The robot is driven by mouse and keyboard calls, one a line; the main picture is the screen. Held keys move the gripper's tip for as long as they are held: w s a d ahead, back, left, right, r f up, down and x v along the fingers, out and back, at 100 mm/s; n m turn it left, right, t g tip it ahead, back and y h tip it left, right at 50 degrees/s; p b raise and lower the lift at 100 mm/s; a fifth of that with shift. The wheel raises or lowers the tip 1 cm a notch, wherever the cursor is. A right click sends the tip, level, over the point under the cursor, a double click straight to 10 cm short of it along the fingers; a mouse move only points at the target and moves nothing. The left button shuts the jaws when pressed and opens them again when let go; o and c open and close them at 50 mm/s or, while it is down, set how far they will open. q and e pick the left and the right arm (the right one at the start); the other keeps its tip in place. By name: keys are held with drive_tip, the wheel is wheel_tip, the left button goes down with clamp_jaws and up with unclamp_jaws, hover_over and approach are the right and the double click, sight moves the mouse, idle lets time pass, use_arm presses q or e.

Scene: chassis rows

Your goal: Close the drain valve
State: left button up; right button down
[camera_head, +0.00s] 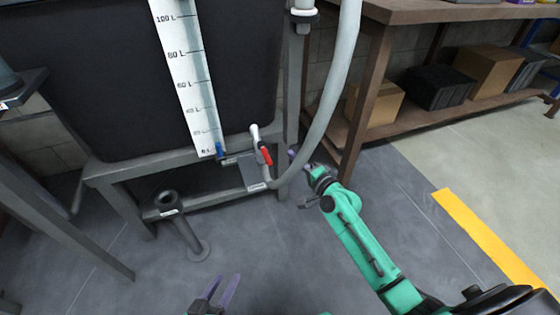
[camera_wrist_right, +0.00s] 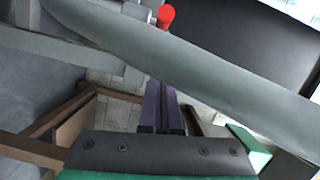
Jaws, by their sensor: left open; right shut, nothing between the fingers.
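A valve with a red handle (camera_head: 266,155) sits low on the right front of the dark tank (camera_head: 120,80), on a white elbow pipe. A small blue handle (camera_head: 219,151) is at the foot of the level scale. Their labels are too small to read. My right gripper (camera_head: 292,156) is shut and empty, just right of the red handle and apart from it. In the right wrist view the purple fingers (camera_wrist_right: 163,105) are together, below the red handle's end (camera_wrist_right: 166,16), and the grey hose crosses between. My left gripper (camera_head: 222,292) is open and empty, low over the floor.
A grey hose (camera_head: 325,105) curves from the red-handled valve up past my right gripper. The tank stands on a grey frame (camera_head: 140,172). A floor drain pipe (camera_head: 183,225) stands below left. A wooden shelf (camera_head: 372,90) with boxes is at the right. The middle floor is clear.

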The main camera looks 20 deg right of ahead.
sight(265, 154)
use_arm(q)
drive_tip(key=shift+f, duration=0.2)
use_arm(e)
drive_tip(key=a, duration=0.1)
drive_tip(key=w+a, duration=0.1)
drive_tip(key=a, duration=0.1)
drive_tip(key=w+a+f, duration=0.1)
drive_tip(key=shift+a, duration=0.3)
use_arm(q)
drive_tip(key=shift+a+r, duration=0.15)
